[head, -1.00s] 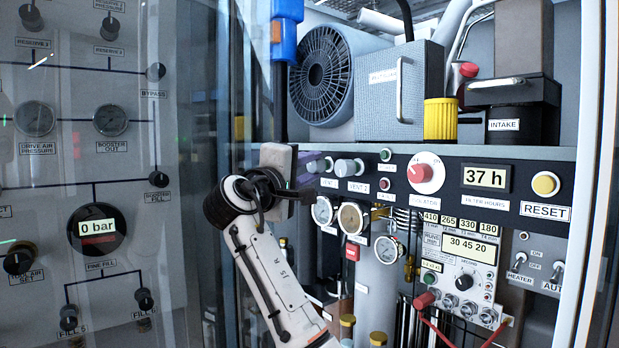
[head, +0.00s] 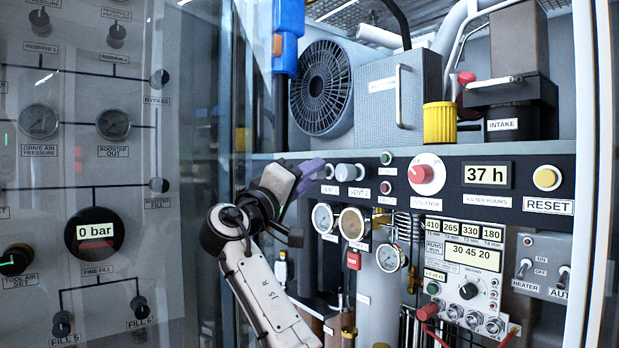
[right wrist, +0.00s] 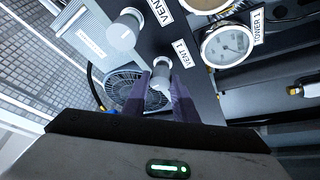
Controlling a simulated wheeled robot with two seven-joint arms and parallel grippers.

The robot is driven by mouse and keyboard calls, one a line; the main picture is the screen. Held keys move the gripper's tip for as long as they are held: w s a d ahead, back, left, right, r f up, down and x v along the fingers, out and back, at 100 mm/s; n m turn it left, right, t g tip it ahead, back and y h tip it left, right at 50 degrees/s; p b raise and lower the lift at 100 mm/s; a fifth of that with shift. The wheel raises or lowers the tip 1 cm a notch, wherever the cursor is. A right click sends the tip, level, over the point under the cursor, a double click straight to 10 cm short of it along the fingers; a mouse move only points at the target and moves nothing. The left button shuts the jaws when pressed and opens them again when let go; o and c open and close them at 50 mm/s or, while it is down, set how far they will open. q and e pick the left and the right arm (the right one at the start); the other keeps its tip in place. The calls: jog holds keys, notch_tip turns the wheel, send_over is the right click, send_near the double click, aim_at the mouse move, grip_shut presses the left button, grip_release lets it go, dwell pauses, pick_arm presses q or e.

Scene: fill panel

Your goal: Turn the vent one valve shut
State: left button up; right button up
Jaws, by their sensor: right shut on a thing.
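The vent one valve is a small grey knob (head: 329,172) at the left end of the dark panel strip. In the right wrist view the same knob (right wrist: 161,73) sits beside its VENT 1 label. My right gripper (head: 314,168) reaches it from the left, tilted. In the right wrist view its purple fingers (right wrist: 161,88) are shut on the knob, one on each side. The fingers partly hide the knob, and I cannot tell its exact angle. My left gripper is not in view.
The vent 2 knob (head: 349,172) stands close to the right of vent one. Gauges (head: 323,217) hang just below. A fan housing (head: 322,86) sits above the shelf. A glass-like panel with gauges and knobs (head: 95,236) stands at the left.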

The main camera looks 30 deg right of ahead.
jog(key=shift+f, duration=0.2)
jog(key=o, duration=1)
jog(key=shift+r, duration=0.15)
jog(key=shift+o, duration=0.2)
jog(key=b+v, duration=0.1)
jog(key=v, duration=0.9)
jog(key=shift+a+b, duration=0.15)
jog(key=shift+b, duration=0.25)
